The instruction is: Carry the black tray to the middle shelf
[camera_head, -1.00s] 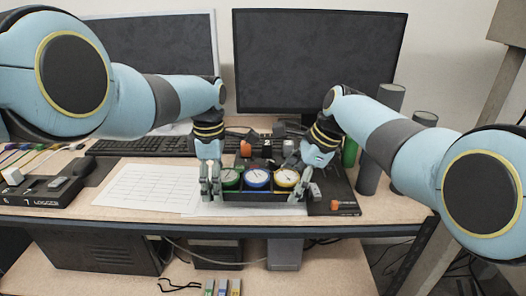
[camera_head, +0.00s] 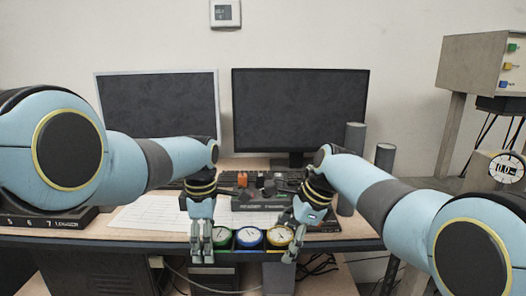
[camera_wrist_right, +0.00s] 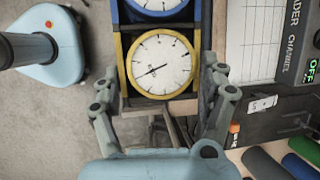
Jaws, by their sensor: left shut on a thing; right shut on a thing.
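The black tray (camera_head: 252,251) holds three round gauges: green-rimmed (camera_head: 222,238), blue-rimmed (camera_head: 249,237) and yellow-rimmed (camera_head: 279,235). It is level between my grippers, at the desk's front edge in the head view. My left gripper (camera_head: 202,245) is shut on the tray's left end. My right gripper (camera_head: 293,245) is shut on its right end. In the right wrist view, my right gripper's fingers (camera_wrist_right: 162,90) flank the tray end beside the yellow gauge (camera_wrist_right: 161,66), with floor visible below. The middle shelf cannot be made out clearly.
The desk (camera_head: 150,240) carries papers (camera_head: 155,214), a keyboard, two monitors (camera_head: 299,112) and dark cylinders (camera_head: 384,160) at right. A black device (camera_head: 258,201) lies behind the tray. A grey box (camera_head: 483,62) on a post stands at right. Cables hang below the desk.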

